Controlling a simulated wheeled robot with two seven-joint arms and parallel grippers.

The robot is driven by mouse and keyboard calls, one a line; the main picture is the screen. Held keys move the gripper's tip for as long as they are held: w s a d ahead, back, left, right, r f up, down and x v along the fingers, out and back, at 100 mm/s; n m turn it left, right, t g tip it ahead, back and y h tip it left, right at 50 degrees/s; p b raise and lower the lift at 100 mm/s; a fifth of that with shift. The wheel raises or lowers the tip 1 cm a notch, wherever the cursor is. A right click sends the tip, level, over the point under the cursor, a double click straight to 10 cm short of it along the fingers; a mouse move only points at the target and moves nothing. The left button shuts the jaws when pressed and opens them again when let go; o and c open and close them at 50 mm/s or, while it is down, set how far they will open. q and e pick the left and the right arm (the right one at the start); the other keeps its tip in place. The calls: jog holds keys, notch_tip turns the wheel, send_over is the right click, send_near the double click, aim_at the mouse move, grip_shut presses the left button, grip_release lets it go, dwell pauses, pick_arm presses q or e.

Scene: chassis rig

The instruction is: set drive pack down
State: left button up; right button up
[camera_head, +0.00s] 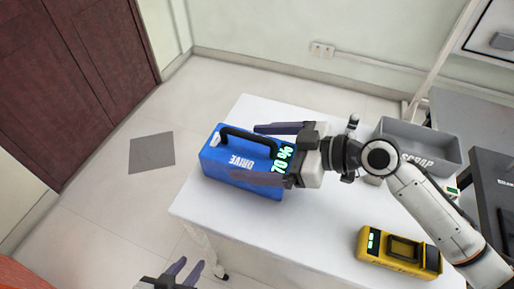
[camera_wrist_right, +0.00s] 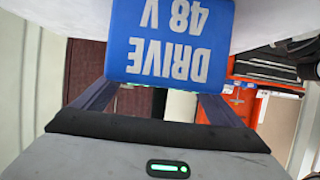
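The blue drive pack (camera_head: 222,170) rests on the white table (camera_head: 310,225), close to its left edge, with its black handle (camera_head: 247,138) up and a lit 70% display. The pack's "DRIVE 48 V" face (camera_wrist_right: 170,40) shows upside down in the right wrist view. My right gripper (camera_head: 243,152) comes in from the right with its fingers wide apart over the pack's upper part. The handle lies between the fingers, and I see no finger pressed on it. My left gripper (camera_head: 184,268) is at the bottom edge, away from the table, with its fingers apart and empty.
A grey scrap bin (camera_head: 440,150) stands at the table's back right. A yellow device (camera_head: 400,252) lies at the front right. The table between pack and yellow device is clear. A grey square (camera_head: 152,153) lies on the floor at left.

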pick_arm(q)
jog(key=shift+w+r, duration=0.1)
pick_arm(e)
jog(key=shift+o, duration=0.6)
jog(key=shift+r, duration=0.25)
pick_arm(q)
jog(key=shift+w+d+f+b, duration=0.1)
jog(key=shift+d+f+b, duration=0.25)
jog(key=shift+b, duration=0.4)
pick_arm(e)
jog(key=v, duration=1.2)
